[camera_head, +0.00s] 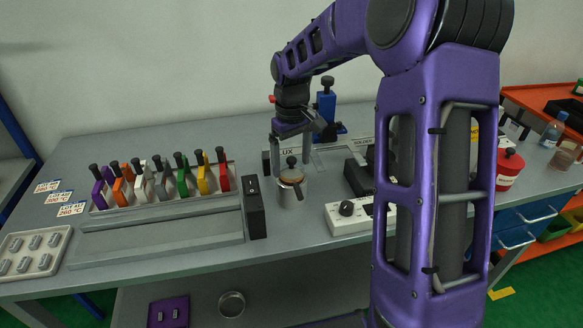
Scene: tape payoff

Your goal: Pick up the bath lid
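I see no contact with the knob, and the depth between fingers and knob is hard to judge.
A black upright block (254,207) stands just left of the pot. A white control box (348,217) is at its right. A rack of coloured, black-knobbed holders (160,185) is at left. A blue stand (327,107) rises behind. A red canister (509,169) stands right.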

